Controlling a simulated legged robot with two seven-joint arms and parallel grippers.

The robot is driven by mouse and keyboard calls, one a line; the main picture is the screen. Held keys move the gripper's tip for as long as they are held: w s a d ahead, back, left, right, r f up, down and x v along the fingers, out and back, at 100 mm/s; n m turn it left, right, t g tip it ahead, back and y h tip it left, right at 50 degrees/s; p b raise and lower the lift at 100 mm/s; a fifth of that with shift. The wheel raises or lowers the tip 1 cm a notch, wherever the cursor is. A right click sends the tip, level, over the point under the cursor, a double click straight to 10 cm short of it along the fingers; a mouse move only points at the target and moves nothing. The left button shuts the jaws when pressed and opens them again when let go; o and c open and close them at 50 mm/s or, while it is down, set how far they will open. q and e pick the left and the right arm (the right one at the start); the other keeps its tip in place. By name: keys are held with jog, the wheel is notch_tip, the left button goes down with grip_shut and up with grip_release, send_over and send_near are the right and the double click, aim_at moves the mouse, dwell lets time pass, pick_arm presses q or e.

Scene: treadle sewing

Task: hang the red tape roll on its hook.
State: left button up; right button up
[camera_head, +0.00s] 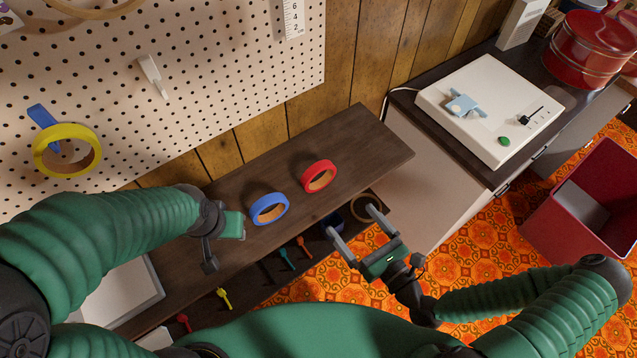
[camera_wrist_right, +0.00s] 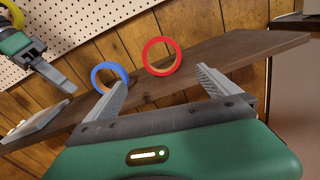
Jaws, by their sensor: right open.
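The red tape roll (camera_head: 319,177) stands on the dark wooden shelf, to the right of the blue tape roll (camera_head: 269,209). In the right wrist view the red roll (camera_wrist_right: 162,57) shows beyond and between my fingers, apart from them. My right gripper (camera_head: 354,224) is open and empty, in front of the shelf edge and below the red roll. A pale empty hook (camera_head: 152,77) sticks out of the pegboard. A blue hook (camera_head: 42,116) to its left carries a yellow tape roll (camera_head: 66,150). My left gripper (camera_head: 222,244) is over the shelf's left part; its jaws are unclear.
The wooden shelf (camera_head: 372,146) is bare right of the red roll. Several small coloured tools, one yellow (camera_head: 224,298), lie below its front edge. A white machine (camera_head: 492,108) stands on the right-hand cabinet. A red bin (camera_head: 590,205) stands on the floor.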

aim_at(318, 182)
pick_arm(q)
jog(key=shift+w+d+f+b, duration=0.1)
jog(key=shift+d+f+b, duration=0.25)
jog(key=shift+f, duration=0.15)
jog(key=shift+a+r+p, duration=0.4)
jog(key=shift+r+p, duration=0.2)
jog(key=shift+p, duration=0.05)
pick_arm(e)
jog(key=x, duration=1.1)
jog(key=shift+w+a+r, duration=0.15)
jog(key=shift+w+r, duration=0.05)
jog(key=shift+w, duration=0.2)
jog(key=x, duration=0.4)
jog(key=shift+w+r+p, duration=0.1)
jog(key=shift+w+p, duration=0.05)
jog(key=shift+p, duration=0.2)
jog(key=shift+w+m, duration=0.3)
jog(key=shift+w, duration=0.1)
jog(key=shift+s+a, duration=0.1)
jog(key=shift+a, duration=0.05)
jog(key=c, duration=0.4)
pick_arm(q)
jog(key=shift+d+r, duration=0.15)
jog(key=shift+r, duration=0.25)
pick_arm(e)
jog(key=c, duration=0.8)
jog(key=shift+o, duration=0.2)
